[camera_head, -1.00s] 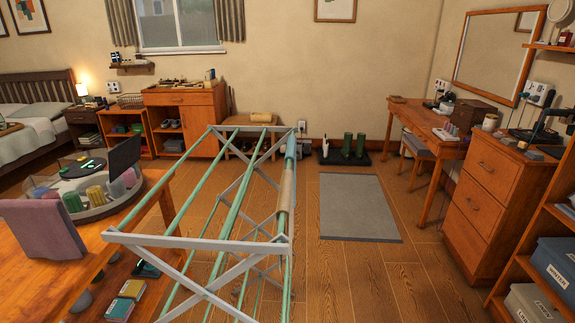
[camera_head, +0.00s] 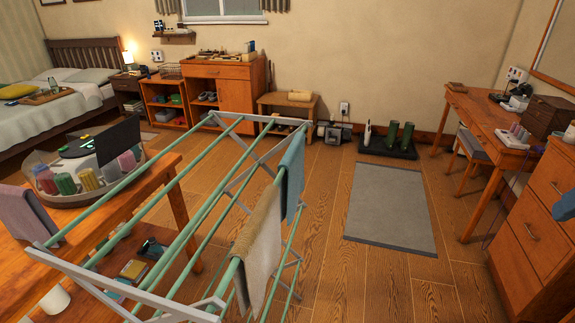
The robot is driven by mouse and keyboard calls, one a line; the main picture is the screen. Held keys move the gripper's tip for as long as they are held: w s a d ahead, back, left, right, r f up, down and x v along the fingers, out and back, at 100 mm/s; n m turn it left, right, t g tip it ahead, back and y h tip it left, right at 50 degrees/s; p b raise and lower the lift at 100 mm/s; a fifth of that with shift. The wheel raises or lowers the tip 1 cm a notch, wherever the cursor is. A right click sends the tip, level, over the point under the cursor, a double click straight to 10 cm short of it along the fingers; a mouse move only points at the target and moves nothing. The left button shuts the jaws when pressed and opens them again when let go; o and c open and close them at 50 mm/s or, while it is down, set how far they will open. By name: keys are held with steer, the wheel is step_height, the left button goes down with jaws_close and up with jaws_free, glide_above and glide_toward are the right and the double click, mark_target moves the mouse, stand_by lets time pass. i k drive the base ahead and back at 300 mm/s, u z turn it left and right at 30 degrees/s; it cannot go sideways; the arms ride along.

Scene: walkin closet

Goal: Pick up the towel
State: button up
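Several cloths could be the towel, and I cannot tell which is meant. A beige towel (camera_head: 259,240) hangs over the near right rail of the drying rack (camera_head: 184,233). A blue towel (camera_head: 293,175) hangs behind it on the same side. A mauve cloth (camera_head: 27,215) drapes over the wooden table's left side, cut by the picture edge. A rolled beige item (camera_head: 300,96), perhaps a towel, lies on a small bench at the back wall. My gripper is not in view.
The wooden table (camera_head: 170,196) with a round organizer (camera_head: 80,198) stands at left, beside the rack. A grey rug (camera_head: 388,208) lies on open floor right of the rack. A drawer cabinet (camera_head: 540,230) and desk (camera_head: 490,125) line the right side.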

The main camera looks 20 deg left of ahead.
mark_target(291, 185)
steer(key=u, duration=0.2)
steer(key=i, duration=0.85)
steer(key=u, duration=0.2)
steer(key=k, duration=0.9)
steer(key=u, duration=0.15)
steer(key=i, duration=0.9)
steer(key=z, duration=0.05)
